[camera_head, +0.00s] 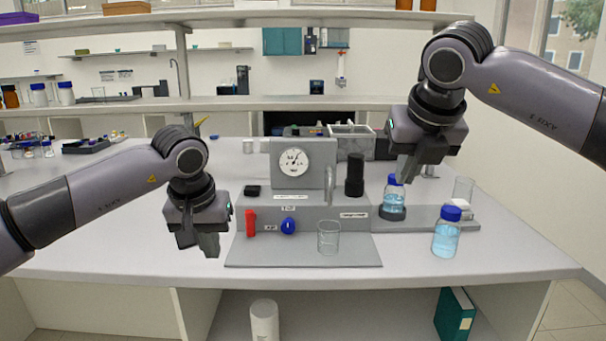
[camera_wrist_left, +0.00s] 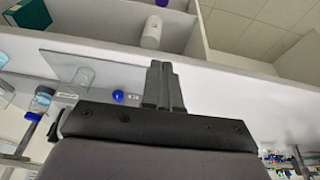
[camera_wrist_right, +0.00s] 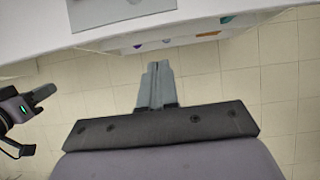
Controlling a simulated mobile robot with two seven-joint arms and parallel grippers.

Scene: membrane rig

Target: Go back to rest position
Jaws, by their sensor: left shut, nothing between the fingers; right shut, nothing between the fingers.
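My left gripper (camera_head: 208,246) is shut and empty above the front left part of the bench, left of the rig. Its closed fingers also show in the left wrist view (camera_wrist_left: 164,84). My right gripper (camera_head: 405,170) is shut and empty, raised over the right side of the rig, and it partly covers the area behind the bottle on the stand. Its closed fingers show in the right wrist view (camera_wrist_right: 156,84) with the floor beyond them. The membrane rig (camera_head: 305,217) stands on the bench with a round gauge (camera_head: 294,162), a red handle (camera_head: 250,222) and a blue knob (camera_head: 288,225).
A glass beaker (camera_head: 328,238) stands on the rig's front plate. One blue-capped bottle (camera_head: 393,195) sits on a dark round stand, and another (camera_head: 446,238) stands on the bench at right. A black cylinder (camera_head: 354,175) stands beside the gauge. The front left bench top (camera_head: 120,245) is clear.

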